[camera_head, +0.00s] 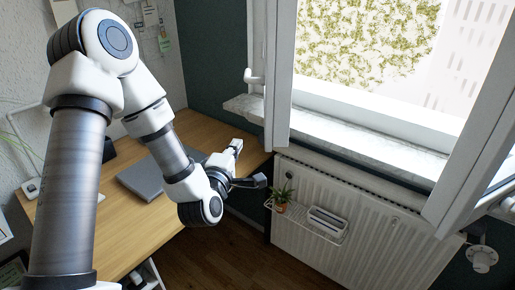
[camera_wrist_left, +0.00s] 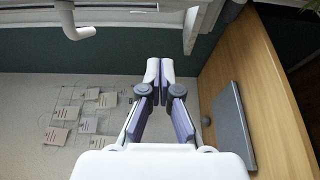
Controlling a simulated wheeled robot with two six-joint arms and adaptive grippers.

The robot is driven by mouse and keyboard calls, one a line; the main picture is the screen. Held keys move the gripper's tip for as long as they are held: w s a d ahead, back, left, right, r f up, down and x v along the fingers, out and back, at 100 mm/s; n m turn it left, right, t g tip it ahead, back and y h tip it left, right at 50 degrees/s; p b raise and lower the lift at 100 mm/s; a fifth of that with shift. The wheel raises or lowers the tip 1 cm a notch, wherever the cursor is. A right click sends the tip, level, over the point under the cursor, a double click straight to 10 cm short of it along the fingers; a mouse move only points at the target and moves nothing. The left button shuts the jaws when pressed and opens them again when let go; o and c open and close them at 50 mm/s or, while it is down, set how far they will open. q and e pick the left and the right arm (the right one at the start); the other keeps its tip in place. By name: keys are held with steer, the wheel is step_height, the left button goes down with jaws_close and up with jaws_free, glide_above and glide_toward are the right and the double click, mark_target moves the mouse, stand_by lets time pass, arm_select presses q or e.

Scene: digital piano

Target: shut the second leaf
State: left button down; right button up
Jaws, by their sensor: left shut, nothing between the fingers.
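The window has two white leaves standing open into the room. The left leaf (camera_head: 281,75) shows nearly edge-on in the head view. The right leaf (camera_head: 480,150) slants across the right side and is cut off by the picture edge. Which is the second leaf I cannot tell. My left gripper (camera_head: 237,146) is over the desk's right end, to the left of and below the left leaf, apart from it. In the left wrist view its fingertips (camera_wrist_left: 160,68) are together with nothing between them. A white window handle (camera_wrist_left: 72,22) shows there at the upper left. My right gripper is not in view.
The wooden desk (camera_head: 140,235) holds a grey closed flat device (camera_head: 142,178). A marble sill (camera_head: 370,142) lies under the opening. Below it is a white radiator (camera_head: 375,240) with a small shelf bearing a potted plant (camera_head: 283,197). Notes hang on the wall grid (camera_wrist_left: 85,115).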

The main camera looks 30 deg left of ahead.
arm_select(q)
steer(key=w+d+p, duration=0.1)
steer(key=w+p, duration=0.1)
steer(key=w, duration=0.6)
steer(key=shift+d+r, duration=0.2)
steer(key=shift+d, duration=0.05)
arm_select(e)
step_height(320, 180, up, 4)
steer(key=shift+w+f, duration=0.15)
arm_select(q)
steer(key=shift+a, duration=0.1)
